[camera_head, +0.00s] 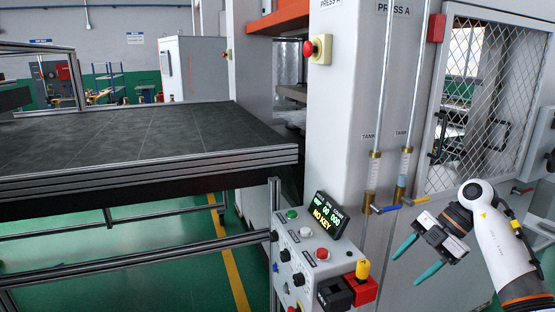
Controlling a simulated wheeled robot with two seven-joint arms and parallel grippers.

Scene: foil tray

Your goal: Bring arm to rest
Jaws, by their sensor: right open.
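My right arm, white with a dark wrist, comes in at the lower right. My right gripper (417,264) is open, with two teal fingers spread apart and nothing between them. It hangs in front of the grey press cabinet, to the right of the control panel (303,254) and apart from it. My left gripper is not in view. No foil tray shows.
A dark tiled table (130,135) with an aluminium edge fills the left. The panel has a display (328,216) reading "NO KEY", several buttons and a red block with a yellow knob (362,269). Two tank tubes with valve levers (385,209) and a mesh door (470,95) stand behind the gripper.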

